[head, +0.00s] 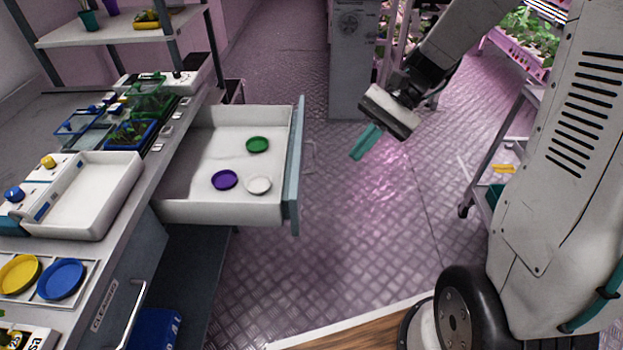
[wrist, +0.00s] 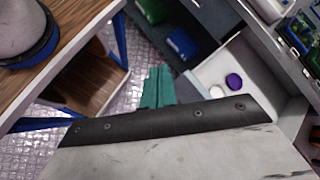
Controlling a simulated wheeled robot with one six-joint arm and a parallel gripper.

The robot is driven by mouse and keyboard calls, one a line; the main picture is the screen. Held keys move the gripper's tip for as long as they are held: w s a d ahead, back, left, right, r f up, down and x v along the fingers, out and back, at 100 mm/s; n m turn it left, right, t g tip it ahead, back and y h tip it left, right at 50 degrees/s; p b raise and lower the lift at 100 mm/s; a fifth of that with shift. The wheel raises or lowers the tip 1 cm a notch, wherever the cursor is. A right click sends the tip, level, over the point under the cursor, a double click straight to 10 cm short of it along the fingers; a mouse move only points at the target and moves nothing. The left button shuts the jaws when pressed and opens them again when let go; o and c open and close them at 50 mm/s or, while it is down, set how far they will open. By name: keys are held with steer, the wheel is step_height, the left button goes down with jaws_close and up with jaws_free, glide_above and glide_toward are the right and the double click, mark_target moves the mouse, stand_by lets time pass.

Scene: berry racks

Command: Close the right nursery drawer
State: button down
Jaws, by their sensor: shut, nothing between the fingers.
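The nursery drawer (head: 187,213) is pulled far out from the bench on the left in the head view. It is a white tray with a blue-grey front panel (head: 294,170). Inside lie a green dish (head: 257,145), a purple dish (head: 224,180) and a white dish (head: 258,185). My gripper (head: 361,150) has teal fingers and is shut and empty. It hangs over the floor, right of the front panel and apart from it. In the wrist view the shut fingers (wrist: 158,84) point toward part of the open drawer (wrist: 234,62), where the purple and white dishes show.
The bench holds a white sink-like tray (head: 95,222), seedling trays (head: 130,133) and yellow and blue dishes. A second drawer front with a handle (head: 132,315), labelled "CLEANED", is at lower left. A wheeled rack (head: 503,150) stands at right. The floor between is clear.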

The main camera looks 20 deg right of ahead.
steer(key=w+d+f+m+t+y, duration=0.3)
steer(key=w+f+m, duration=0.1)
steer(key=f, duration=0.4)
steer(key=w+d+f+m+t+y, duration=0.25)
steer(key=w+f+m, duration=0.2)
steer(key=f, duration=0.35)
steer(key=w+d+f+m+t+y, duration=0.25)
steer(key=w+f+m+t, duration=0.2)
steer(key=f, duration=0.35)
steer(key=s+x, duration=0.1)
steer(key=x, duration=1.2)
steer(key=shift+a+f+m+g, duration=0.2)
steer(key=shift+a+m+g, duration=0.1)
steer(key=shift+a, duration=0.05)
